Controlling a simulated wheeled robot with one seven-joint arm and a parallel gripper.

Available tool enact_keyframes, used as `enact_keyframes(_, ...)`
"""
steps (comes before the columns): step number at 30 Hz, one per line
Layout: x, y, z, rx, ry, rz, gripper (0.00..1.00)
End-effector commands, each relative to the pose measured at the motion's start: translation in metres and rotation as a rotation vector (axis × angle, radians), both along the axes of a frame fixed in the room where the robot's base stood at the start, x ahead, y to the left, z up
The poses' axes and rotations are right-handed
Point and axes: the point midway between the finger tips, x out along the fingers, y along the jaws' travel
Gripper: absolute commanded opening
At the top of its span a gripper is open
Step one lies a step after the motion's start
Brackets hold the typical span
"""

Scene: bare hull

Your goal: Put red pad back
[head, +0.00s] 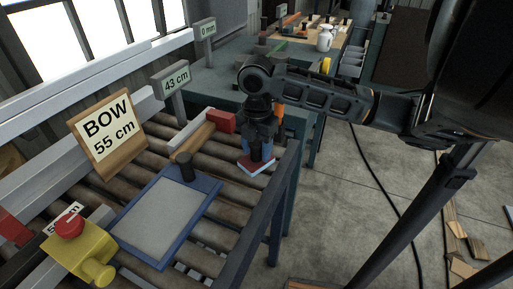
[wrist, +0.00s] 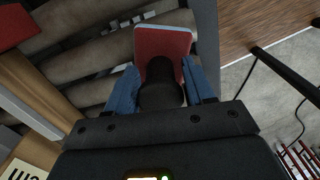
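The red pad (head: 262,167) is a small flat plate with a pale blue edge and a black upright knob. It is at the right side of the roller conveyor, close to the side rail. My gripper (head: 257,146) points down over it, its blue fingers on both sides of the knob. In the wrist view, the fingers of my gripper (wrist: 162,88) look closed against the knob, and the pad's red face (wrist: 163,42) shows beyond. I cannot tell whether the pad touches the rollers or hangs just above them.
A blue-framed grey plate (head: 160,222) with a black knob lies on the rollers (head: 225,195). A red block (head: 221,121) and wooden piece lie behind. A "BOW 55 cm" sign (head: 108,130) and yellow box with red button (head: 80,250) stand left. A cluttered bench (head: 310,38) is at the back.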

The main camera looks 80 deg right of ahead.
Motion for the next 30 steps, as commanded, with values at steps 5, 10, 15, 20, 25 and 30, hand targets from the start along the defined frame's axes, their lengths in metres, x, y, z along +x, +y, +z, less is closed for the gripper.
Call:
enact_keyframes(5, 0.0, 0.0, 0.0, 0.0, 0.0, 0.0, 0.62)
enact_keyframes(10, 0.0, 0.0, 0.001, 0.0, 0.0, 0.0, 0.62)
enact_keyframes(15, 0.001, 0.0, 0.013, -0.001, -0.002, 0.001, 0.62)
enact_keyframes(20, 0.001, 0.0, 0.044, -0.003, -0.001, 0.003, 0.62)
enact_keyframes(25, 0.001, 0.0, 0.08, -0.004, -0.002, 0.002, 0.62)
enact_keyframes(30, 0.001, 0.0, 0.107, -0.003, -0.001, 0.002, 0.62)
